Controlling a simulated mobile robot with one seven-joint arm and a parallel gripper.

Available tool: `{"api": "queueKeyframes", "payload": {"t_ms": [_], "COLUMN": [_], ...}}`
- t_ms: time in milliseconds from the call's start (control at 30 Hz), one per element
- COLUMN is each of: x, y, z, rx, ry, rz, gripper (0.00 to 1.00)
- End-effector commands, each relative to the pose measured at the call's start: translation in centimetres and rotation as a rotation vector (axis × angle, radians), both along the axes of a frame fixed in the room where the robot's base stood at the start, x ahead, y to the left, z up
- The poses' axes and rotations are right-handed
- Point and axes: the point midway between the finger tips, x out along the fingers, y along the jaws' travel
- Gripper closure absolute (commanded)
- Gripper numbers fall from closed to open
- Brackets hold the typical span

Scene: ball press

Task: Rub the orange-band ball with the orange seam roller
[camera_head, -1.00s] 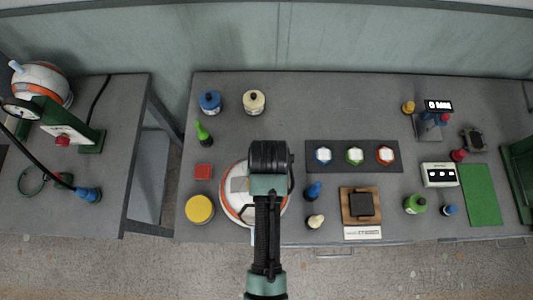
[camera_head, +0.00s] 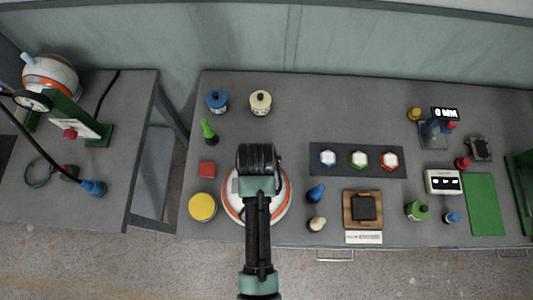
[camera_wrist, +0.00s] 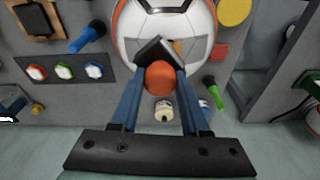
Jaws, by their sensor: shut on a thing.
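A white ball with an orange band and grey patches (camera_head: 279,208) sits at the front of the main table. My wrist covers its middle in the head view. In the wrist view the ball (camera_wrist: 200,20) fills the top centre, just beyond the fingers. My gripper (camera_wrist: 160,82) is shut on the orange seam roller (camera_wrist: 159,76), whose rounded orange part shows between the blue fingers. A dark flat piece at its far end overlaps the ball in the picture; I cannot tell whether it touches. My fingertips are hidden in the head view.
A yellow-lidded jar (camera_head: 203,207) and a red block (camera_head: 207,169) stand left of the ball. Another orange-banded ball (camera_head: 49,76) is on the left table by a green press (camera_head: 98,134).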

Motion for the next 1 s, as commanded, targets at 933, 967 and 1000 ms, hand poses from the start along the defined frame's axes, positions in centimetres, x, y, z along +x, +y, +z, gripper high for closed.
{"api": "queueKeyframes", "payload": {"t_ms": [933, 967, 1000], "x": [0.0, 0.0, 0.0], "y": [1.4, 1.2, 0.8], "z": [-0.3, -0.3, -0.3], "rx": [0.0, 0.0, 0.0], "ry": [-0.001, -0.001, 0.0], "rz": [-0.003, -0.003, -0.003], "gripper": [1.0, 1.0, 1.0]}}
